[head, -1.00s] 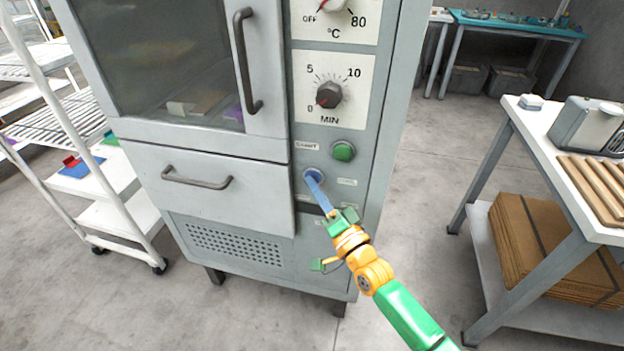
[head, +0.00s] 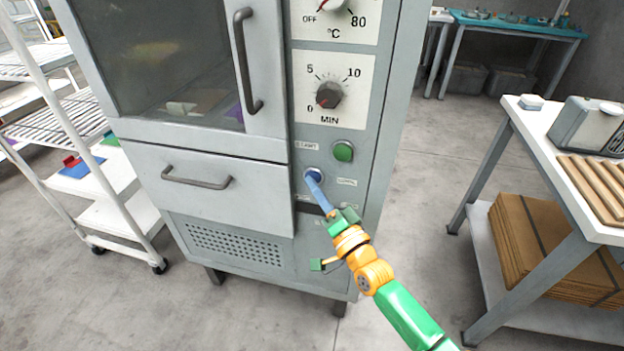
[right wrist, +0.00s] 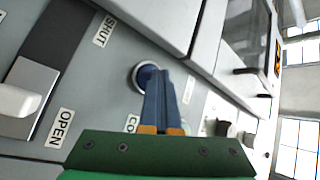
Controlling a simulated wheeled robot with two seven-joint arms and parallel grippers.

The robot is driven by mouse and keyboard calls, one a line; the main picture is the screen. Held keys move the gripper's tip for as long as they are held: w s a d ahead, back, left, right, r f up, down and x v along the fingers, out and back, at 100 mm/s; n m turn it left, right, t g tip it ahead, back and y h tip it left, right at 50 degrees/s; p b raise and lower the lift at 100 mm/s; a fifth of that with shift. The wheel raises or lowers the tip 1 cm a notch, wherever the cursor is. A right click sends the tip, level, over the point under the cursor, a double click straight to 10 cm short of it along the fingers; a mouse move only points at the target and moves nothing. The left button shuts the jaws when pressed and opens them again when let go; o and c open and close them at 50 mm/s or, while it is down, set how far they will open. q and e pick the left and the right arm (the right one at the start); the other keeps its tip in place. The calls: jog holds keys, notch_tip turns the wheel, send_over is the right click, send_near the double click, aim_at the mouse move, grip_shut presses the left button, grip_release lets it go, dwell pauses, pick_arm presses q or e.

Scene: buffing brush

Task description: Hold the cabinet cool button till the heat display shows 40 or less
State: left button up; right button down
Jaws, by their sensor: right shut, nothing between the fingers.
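The grey cabinet (head: 215,165) stands in the middle of the head view. The blue cool button (head: 310,173) is low on its right-hand panel, below the green start button (head: 343,151). My right gripper (head: 314,179) is shut and empty. Its blue fingertips are at the cool button and partly cover it. In the right wrist view the fingertips (right wrist: 160,74) overlap the round blue button (right wrist: 147,75); contact and press depth cannot be told. A small orange-lit display (right wrist: 278,57) shows at the right, its figures unreadable. My left gripper is out of view.
A minute dial (head: 329,95) and a temperature dial sit above the buttons. A drawer handle (head: 197,183) is to the left. In the wrist view, a dark slot with a pale lever (right wrist: 20,100) lies between OPEN and SHUT labels. A workbench (head: 560,150) stands right, with clear floor between.

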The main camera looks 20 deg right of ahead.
jog(key=shift+s+a, duration=0.1)
dwell(0.3)
jog(key=shift+s+a+p, duration=0.4)
jog(key=shift+s+p, duration=0.2)
jog(key=shift+s, duration=0.05)
jog(key=s+a+p, duration=0.1)
jog(key=s+a, duration=0.1)
jog(key=s+p, duration=0.1)
jog(key=s, duration=0.1)
jog(key=shift+s+a+p, duration=0.1)
jog(key=shift+a+p, duration=0.2)
jog(key=shift+a, duration=0.1)
